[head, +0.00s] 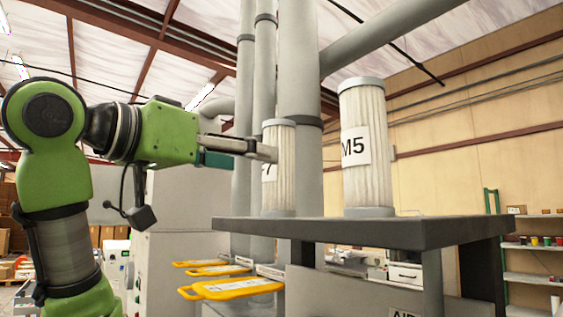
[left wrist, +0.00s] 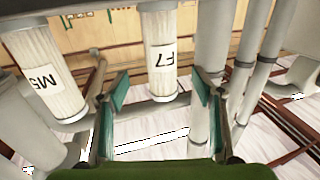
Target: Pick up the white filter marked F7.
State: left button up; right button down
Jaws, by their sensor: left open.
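The white filter marked F7 (head: 279,190) stands upright on the dark shelf top, a pleated cylinder with pale end caps. Part of its label is hidden in the head view. My left gripper (head: 262,151) is at its upper part, with a finger in front of the filter. In the left wrist view the F7 filter (left wrist: 160,60) appears upside down, and its capped end lies between the spread fingers of my left gripper (left wrist: 161,88). Gaps show on both sides; the jaws are open and hold nothing. My right gripper is not in view.
A larger-looking white filter marked M5 (head: 366,180) stands on the dark shelf top (head: 420,232) to the right; it also shows in the left wrist view (left wrist: 45,75). Tall grey pipes (head: 303,60) rise behind. Yellow-handled items (head: 232,290) stick out below the shelf.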

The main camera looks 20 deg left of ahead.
aim_at(280, 165)
pick_arm(q)
jog(key=p+x, duration=0.1)
jog(key=x, duration=0.3)
jog(key=shift+w+d, duration=0.15)
jog(key=shift+w, duration=0.2)
jog(key=shift+w+d+r+p, duration=0.1)
jog(key=shift+w+d+p, duration=0.05)
jog(key=shift+w+p, duration=0.3)
jog(key=shift+w+d+r+p, duration=0.15)
jog(key=shift+w+p, duration=0.2)
jog(key=shift+p, duration=0.2)
jog(key=p+x, duration=0.1)
jog(key=x, duration=0.2)
jog(key=shift+f, duration=0.1)
jog(key=shift+w+f, duration=0.1)
jog(key=shift+w, duration=0.1)
jog(key=shift+s, duration=0.1)
jog(key=c, duration=1.4)
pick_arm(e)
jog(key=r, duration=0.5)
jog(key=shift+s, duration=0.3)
